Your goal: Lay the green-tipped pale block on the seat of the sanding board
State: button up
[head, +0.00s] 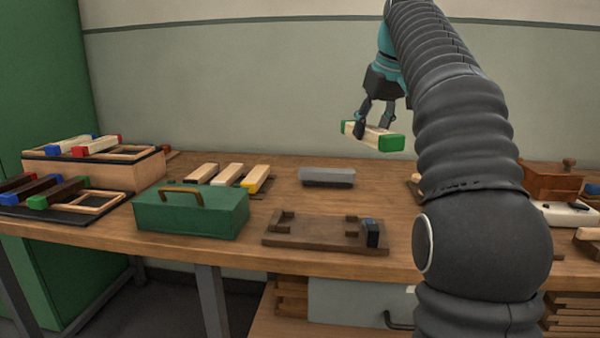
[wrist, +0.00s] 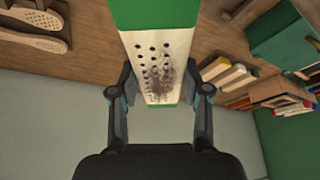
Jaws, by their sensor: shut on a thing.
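The green-tipped pale block (head: 374,133) is held up in the air by my gripper (head: 370,122), well above the bench and near the back wall. In the wrist view the pale block (wrist: 152,45) lies between the two fingers, with a green end at top and bottom. Its face there has rows of dark holes and a dark smudge. The brown board with raised stops (head: 312,234), which looks like the sanding board, lies at the bench's front edge, below and left of my gripper. Its seat between the stops looks empty. A dark, blue-topped piece (head: 372,232) stands at its right end.
A green toolbox (head: 190,218) stands left of the board. A grey block (head: 327,177) lies behind it. Several pale blocks (head: 228,174) lie at the back left. A wooden crate (head: 95,174) and dark tray (head: 70,215) stand far left. My arm hides part of the right side.

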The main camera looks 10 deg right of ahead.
jog(key=a+f+n+g+y, duration=0.3)
jog(key=a+f+n+y, duration=0.1)
jog(key=a+f+n, duration=0.7)
jog(key=n+b, duration=0.1)
jog(key=b, duration=0.1)
send_over(317, 226)
jog(key=d, duration=0.1)
jog(key=shift+f, duration=1.6)
jog(key=shift+s+d+p, duration=0.1)
jog(key=shift+d+p, duration=0.05)
jog(key=shift+p, duration=0.15)
jog(key=shift+f, duration=0.1)
jog(key=shift+f+h+b, duration=0.3)
jog(key=shift+f+b, duration=1.1)
jog(key=shift+f, duration=0.45)
jog(key=shift+f, duration=0.5)
jog(key=o, duration=1.7)
jog(key=shift+o, duration=0.2)
